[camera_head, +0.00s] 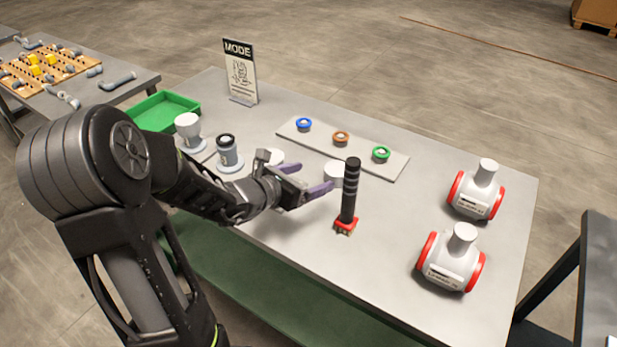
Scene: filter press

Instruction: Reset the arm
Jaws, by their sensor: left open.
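My left arm comes in from the left and reaches over the grey table (440,170). My left gripper (308,178) has two purple fingers, spread apart and empty, above the middle of the table. A small white cylinder (334,175) shows beside the nearer fingertip; I cannot tell whether they touch. A black ridged handle with a red base (349,195) stands upright just right of the gripper, apart from it. My right gripper is not in view.
A grey plate (360,160) holds a blue, an orange and a green ring. Two white-and-red housings (476,190) stand at the right. A MODE sign (240,75), a green tray (163,108) and grey-white cylinders (229,152) stand at the back left.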

